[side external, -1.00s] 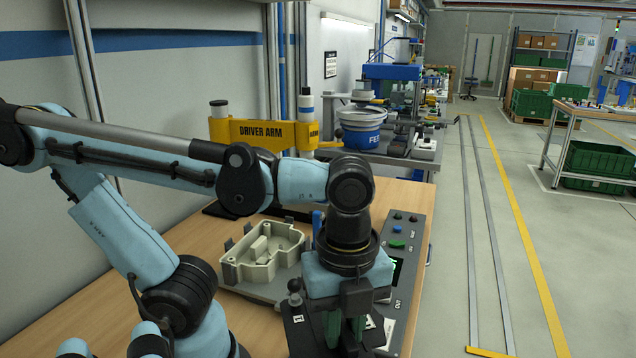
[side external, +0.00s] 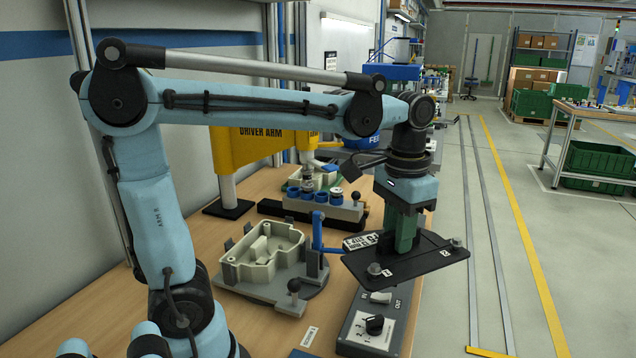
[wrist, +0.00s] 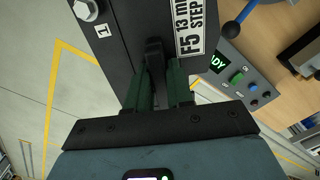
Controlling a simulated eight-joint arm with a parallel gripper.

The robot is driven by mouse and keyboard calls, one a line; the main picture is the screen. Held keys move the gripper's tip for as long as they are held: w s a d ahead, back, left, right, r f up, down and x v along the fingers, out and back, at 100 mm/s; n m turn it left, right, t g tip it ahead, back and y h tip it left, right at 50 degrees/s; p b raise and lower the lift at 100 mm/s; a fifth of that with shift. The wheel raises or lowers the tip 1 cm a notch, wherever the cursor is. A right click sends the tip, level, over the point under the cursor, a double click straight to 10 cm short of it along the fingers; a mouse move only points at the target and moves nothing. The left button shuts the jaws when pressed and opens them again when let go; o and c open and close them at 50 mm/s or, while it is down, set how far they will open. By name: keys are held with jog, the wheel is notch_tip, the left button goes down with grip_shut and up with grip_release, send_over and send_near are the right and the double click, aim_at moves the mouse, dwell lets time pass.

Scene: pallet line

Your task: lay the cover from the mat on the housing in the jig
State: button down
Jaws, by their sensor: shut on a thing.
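My gripper (side external: 404,236) is shut on the cover (side external: 410,264), a flat black plate with numbered corners, bolts and a white label. The cover hangs in the air, slightly tilted in the side view, above the control box and right of the jig. In the wrist view the green fingers close on a dark upright grip on the cover (wrist: 113,62). The cream housing (side external: 260,272) sits open-topped in the grey jig (side external: 258,290), its inside visible. A blue lever (side external: 317,232) stands upright at the jig's right side. The mat cannot be made out clearly.
The control box (side external: 361,334) with a black knob lies below the cover. Behind the jig are a fixture with blue cups (side external: 320,196) and the yellow driver arm stand (side external: 238,148). The space above the housing is clear.

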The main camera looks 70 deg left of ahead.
notch_tip(320, 180, up, 4)
jog(key=shift+r, duration=0.1)
jog(key=s+a+n, duration=0.1)
jog(key=a+n, duration=0.7)
jog(key=n, duration=3.7)
send_over(270, 257)
jog(key=shift+f, duration=7.7)
jog(key=shift+f, duration=0.1)
